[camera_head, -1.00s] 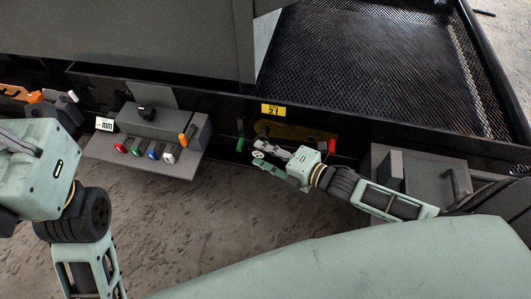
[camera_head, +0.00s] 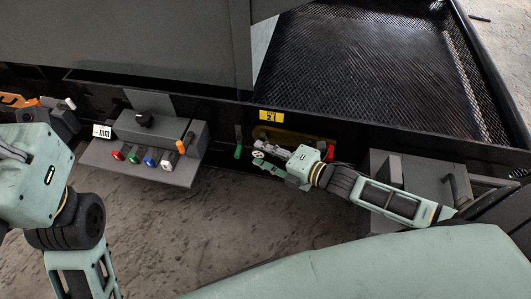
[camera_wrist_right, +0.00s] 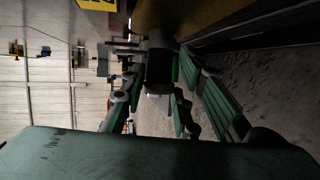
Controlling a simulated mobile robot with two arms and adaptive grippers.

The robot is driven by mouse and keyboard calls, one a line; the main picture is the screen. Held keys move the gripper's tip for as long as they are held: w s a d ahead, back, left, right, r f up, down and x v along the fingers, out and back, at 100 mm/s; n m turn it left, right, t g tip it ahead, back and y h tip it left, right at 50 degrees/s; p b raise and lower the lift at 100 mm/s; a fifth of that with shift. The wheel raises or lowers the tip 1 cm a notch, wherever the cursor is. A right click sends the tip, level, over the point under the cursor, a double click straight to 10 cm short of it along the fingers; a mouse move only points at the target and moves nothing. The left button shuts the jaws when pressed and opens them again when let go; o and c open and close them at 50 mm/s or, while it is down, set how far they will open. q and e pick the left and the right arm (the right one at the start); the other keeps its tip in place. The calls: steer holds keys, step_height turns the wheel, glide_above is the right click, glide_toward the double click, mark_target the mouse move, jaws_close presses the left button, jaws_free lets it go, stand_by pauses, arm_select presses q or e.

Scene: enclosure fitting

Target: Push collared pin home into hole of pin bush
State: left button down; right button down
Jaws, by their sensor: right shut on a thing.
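My right gripper (camera_head: 268,161) is at the dark enclosure wall, just below the yellow label (camera_head: 271,116). In the right wrist view its green-padded fingers (camera_wrist_right: 160,85) are shut around a dark block with a pale end (camera_wrist_right: 157,90), which I take to be the collared pin. The pin is too small to make out in the head view. The pin bush is not clearly visible; the gripper and shadow cover that part of the wall. I cannot tell how deep the pin sits. My left gripper (camera_head: 12,152) is at the left edge, partly cut off.
A green handle (camera_head: 238,152) and a red handle (camera_head: 330,153) flank the right gripper closely. A grey shelf (camera_head: 135,168) with several coloured knobs is to the left. A grey box (camera_head: 425,178) with a handle is to the right. The floor below is clear.

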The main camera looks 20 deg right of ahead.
steer(key=shift+w+d+r, duration=0.1)
steer(key=shift+w+d, duration=0.25)
steer(key=shift+w, duration=0.2)
steer(key=c, duration=1.3)
jaws_free()
steer(key=shift+v, duration=3.8)
steer(key=shift+a, duration=0.1)
